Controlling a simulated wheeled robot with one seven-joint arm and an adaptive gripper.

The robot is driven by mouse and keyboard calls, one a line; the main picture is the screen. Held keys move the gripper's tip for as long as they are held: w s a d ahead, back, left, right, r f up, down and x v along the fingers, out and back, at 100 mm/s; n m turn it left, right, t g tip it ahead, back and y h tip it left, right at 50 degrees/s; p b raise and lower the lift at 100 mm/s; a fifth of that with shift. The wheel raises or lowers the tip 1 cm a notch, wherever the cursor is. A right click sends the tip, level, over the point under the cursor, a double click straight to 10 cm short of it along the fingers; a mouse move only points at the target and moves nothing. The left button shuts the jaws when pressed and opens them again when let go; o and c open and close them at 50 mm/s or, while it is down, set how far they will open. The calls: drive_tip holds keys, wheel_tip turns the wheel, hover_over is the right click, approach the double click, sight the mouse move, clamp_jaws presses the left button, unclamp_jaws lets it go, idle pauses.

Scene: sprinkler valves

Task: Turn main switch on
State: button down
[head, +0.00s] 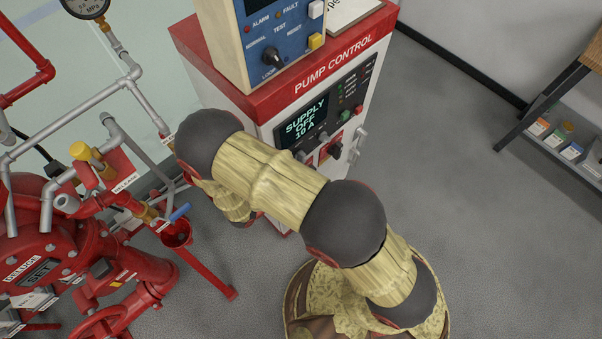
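The red and white pump control cabinet (340,75) stands at upper centre in the head view. Its dark display (305,117) reads "SUPPLY OFF 10 A". Below and right of the display is a black rotary handle on a red backing (334,149), which looks like the main switch; its exact angle is hard to read. My arm crosses in front of the cabinet's lower left part and hides some of its front. My gripper does not show; the far end of my arm folds down behind my own links.
A blue alarm panel (281,30) with a black knob sits on the cabinet. Red deluge valve piping (70,240) and grey pipes fill the left. A shelf (560,150) with small boxes stands at right. The grey floor between cabinet and shelf is clear.

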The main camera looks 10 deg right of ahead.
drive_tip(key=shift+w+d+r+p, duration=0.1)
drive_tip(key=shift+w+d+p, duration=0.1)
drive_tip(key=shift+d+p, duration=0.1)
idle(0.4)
